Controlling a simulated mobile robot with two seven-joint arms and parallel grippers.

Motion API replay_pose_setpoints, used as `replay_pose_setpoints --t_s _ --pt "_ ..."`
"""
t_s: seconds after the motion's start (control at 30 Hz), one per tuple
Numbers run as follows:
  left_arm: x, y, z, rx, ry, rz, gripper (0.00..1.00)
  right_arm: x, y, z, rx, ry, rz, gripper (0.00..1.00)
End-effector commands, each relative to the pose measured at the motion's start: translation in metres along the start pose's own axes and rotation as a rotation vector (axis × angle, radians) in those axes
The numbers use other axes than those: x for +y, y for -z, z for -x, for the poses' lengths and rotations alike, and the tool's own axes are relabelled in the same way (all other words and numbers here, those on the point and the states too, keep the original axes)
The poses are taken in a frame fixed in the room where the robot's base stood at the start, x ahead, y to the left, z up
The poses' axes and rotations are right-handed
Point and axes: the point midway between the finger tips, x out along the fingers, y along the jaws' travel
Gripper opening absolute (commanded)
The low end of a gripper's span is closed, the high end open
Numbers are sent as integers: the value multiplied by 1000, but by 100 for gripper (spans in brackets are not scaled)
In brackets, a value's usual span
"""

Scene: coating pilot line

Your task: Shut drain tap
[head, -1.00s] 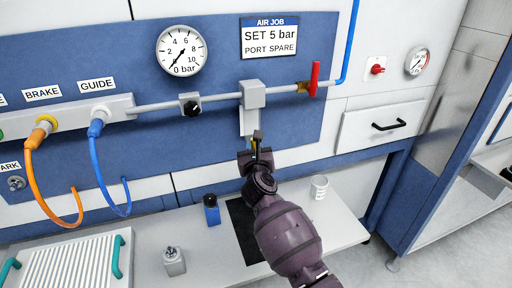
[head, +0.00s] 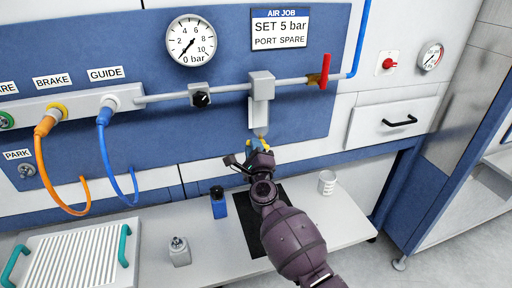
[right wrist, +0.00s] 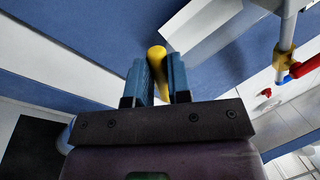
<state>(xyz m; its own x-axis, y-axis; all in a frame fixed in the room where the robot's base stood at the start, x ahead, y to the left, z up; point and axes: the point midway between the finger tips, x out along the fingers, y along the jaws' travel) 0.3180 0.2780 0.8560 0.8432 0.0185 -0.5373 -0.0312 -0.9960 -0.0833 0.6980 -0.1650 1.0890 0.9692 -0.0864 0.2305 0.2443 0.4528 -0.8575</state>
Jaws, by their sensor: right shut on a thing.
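The drain tap shows as a yellow lever (right wrist: 157,60) in the right wrist view, between the two blue fingers of my right gripper (right wrist: 158,82). In the head view my right gripper (head: 256,148) is just below the white bowl (head: 258,112) that hangs under the grey block on the pipe. It is shut on the yellow lever, whose body is mostly hidden there by the gripper. My left gripper is not in view.
A red lever valve (head: 324,70) sits on the pipe to the right. The gauge (head: 191,38) points near 0 bar. A blue bottle (head: 218,203), a small metal bottle (head: 179,252) and a white cup (head: 327,182) stand on the bench below.

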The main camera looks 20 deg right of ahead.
Motion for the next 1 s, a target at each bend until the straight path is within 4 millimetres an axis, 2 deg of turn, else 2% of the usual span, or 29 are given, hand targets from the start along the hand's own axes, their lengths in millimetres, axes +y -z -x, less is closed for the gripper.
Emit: replay_pose_setpoints --t_s 0.2,0.5,1.0 --pt "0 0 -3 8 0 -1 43 9 4 3 -49 -3 186 0" --pt "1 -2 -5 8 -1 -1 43 16 6 4 -101 -3 376 0" --pt "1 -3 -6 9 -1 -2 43 19 8 5 -129 -3 479 0"
